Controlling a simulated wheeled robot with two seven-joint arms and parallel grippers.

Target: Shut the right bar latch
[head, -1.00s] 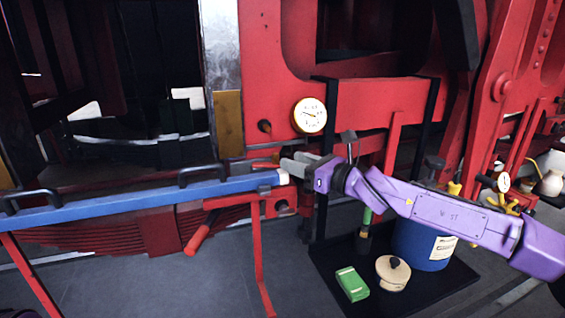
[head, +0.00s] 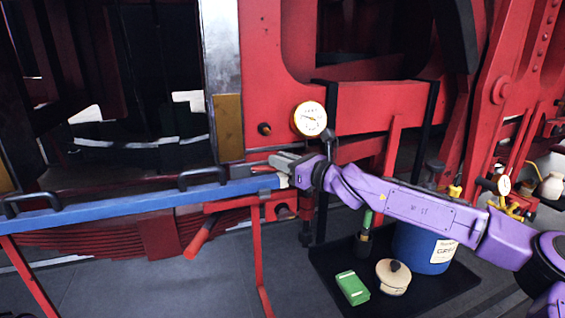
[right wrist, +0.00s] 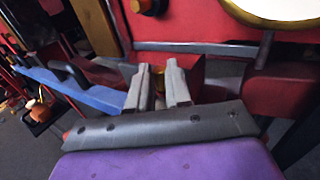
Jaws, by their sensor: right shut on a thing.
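The blue bar (head: 120,206) lies level across red stands, with its pale right end by my right gripper (head: 276,164). A small red lever of the right bar latch (head: 261,169) shows at the fingertips, just above the bar's end. My right gripper is shut on this latch, and its fingers hide much of it. In the right wrist view the two grey fingers (right wrist: 159,88) stand a little apart beside the end of the blue bar (right wrist: 85,92). My left gripper is not in view.
A red stand (head: 259,250) with a red-handled lever (head: 202,236) is below the bar's right end. A round gauge (head: 310,119) is just above my right gripper. A black tray (head: 335,303) on the floor holds a green box, a pot and a blue drum.

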